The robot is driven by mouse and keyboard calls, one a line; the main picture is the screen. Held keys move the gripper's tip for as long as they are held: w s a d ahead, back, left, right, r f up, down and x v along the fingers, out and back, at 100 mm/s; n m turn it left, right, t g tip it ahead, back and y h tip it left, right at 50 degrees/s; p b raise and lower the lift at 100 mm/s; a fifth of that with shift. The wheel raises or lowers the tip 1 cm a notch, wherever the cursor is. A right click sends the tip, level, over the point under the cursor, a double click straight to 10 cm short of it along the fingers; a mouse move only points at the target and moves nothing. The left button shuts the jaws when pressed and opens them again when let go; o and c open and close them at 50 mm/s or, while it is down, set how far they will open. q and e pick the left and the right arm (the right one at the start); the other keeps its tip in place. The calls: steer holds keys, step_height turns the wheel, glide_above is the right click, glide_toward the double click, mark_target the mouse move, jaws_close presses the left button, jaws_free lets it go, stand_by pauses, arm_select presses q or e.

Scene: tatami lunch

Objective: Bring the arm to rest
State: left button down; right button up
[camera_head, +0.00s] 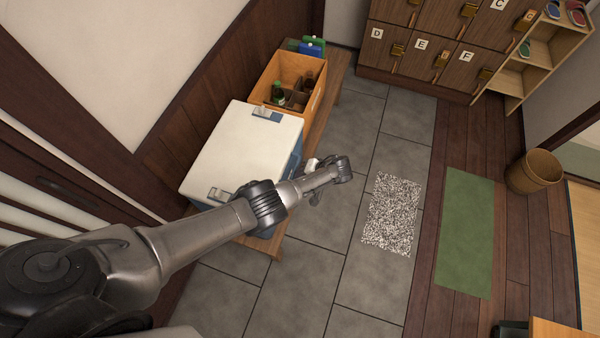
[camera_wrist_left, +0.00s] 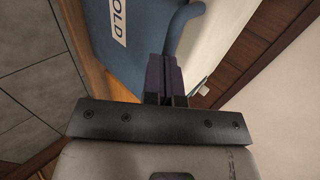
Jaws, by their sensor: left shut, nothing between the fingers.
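My left arm (camera_head: 200,240) reaches in from the left of the head view, across the near end of a cooler box with a white lid (camera_head: 235,150). Its wrist (camera_head: 338,170) hangs over the grey floor tiles just right of the cooler. In the left wrist view my left gripper (camera_wrist_left: 166,75) has its dark fingers shut together with nothing between them. They appear in front of the cooler's blue side (camera_wrist_left: 150,55), which bears a "COLD" label and a blue handle. I cannot tell whether they touch it. My right gripper is not in view.
The cooler and a wooden crate (camera_head: 263,82) with bottles stand on a wooden bench (camera_head: 334,80) along the left wall. Lockers (camera_head: 425,50) line the back. A speckled mat (camera_head: 391,215), a green mat (camera_head: 465,232) and a basket (camera_head: 535,172) are on the right. The tiles between are clear.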

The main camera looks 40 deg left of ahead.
arm_select(q)
steer(key=w+d+r, duration=0.3)
steer(key=d, duration=0.5)
steer(key=shift+r+b, duration=0.15)
steer(key=shift+b, duration=0.25)
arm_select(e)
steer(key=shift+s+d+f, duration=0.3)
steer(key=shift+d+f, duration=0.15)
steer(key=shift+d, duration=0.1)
